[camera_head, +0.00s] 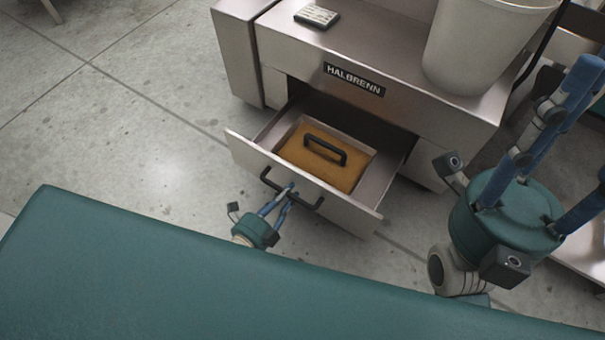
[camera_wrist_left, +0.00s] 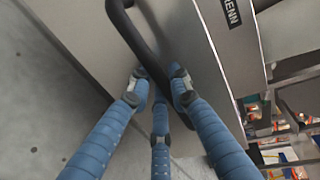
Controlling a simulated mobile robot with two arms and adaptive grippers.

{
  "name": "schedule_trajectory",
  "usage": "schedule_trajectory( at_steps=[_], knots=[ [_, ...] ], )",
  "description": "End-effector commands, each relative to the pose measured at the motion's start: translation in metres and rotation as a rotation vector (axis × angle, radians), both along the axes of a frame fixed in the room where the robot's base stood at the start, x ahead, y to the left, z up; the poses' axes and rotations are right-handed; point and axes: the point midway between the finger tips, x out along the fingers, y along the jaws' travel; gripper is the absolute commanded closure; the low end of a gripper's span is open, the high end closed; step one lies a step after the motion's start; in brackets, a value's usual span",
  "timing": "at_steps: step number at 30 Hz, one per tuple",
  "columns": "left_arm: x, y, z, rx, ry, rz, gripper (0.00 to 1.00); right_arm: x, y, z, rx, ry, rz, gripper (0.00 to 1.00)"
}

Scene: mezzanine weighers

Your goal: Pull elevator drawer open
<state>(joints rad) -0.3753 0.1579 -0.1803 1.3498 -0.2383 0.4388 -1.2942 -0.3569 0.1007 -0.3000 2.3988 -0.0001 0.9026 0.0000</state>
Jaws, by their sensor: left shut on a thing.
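The elevator drawer (camera_head: 345,211) is pulled well out of the grey metal cabinet (camera_head: 395,55), its inside showing from above. Its front has a black bar handle (camera_head: 307,204). My left gripper (camera_head: 283,195) is shut on this handle, at its middle. In the left wrist view the blue fingers (camera_wrist_left: 160,88) close around the black bar (camera_wrist_left: 144,40), in front of the drawer's plain front (camera_wrist_left: 85,35). My right gripper (camera_head: 577,120) is at the right, away from the drawer, with its blue fingers spread and partly out of frame.
In the drawer lies a light tray (camera_head: 367,157) with a tan block (camera_head: 342,174) bearing a black handle (camera_head: 325,149). A pale bin (camera_head: 480,45) and a small device (camera_head: 317,16) stand on the cabinet. A teal surface (camera_head: 150,270) fills the foreground.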

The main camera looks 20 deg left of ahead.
Motion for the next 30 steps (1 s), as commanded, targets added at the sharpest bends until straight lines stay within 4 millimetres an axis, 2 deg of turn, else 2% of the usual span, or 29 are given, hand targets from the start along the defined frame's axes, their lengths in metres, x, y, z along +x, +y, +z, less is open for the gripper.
schedule_trajectory(
  at_steps=[3,9,15,26,27,29,30],
  knots=[
    [-0.021,0.007,0.002,0.0,0.0,-0.001,1.0,0.0,0.0,0.01,0.001,-0.005,0.0,0.6],
    [-0.042,0.014,0.001,-0.001,-0.001,0.0,1.0,0.0,0.0,0.014,0.001,-0.005,0.0,0.6],
    [-0.05,0.017,0.001,-0.001,-0.002,0.0,1.0,0.0,0.0,0.016,-0.001,-0.004,0.0,0.6],
    [-0.05,0.017,0.0,0.0,-0.002,0.001,1.0,0.0,0.0,0.016,-0.001,-0.004,0.0,0.6],
    [-0.05,0.017,0.0,0.0,-0.002,0.001,0.73,0.0,0.0,0.016,-0.001,-0.004,0.0,0.6],
    [-0.05,0.017,0.0,0.0,-0.002,0.001,0.63,0.0,0.0,0.016,-0.001,-0.004,0.0,0.6],
    [-0.05,0.017,0.001,0.0,-0.002,0.001,0.63,0.0,0.0,0.016,-0.001,-0.004,0.0,0.6]
  ],
)
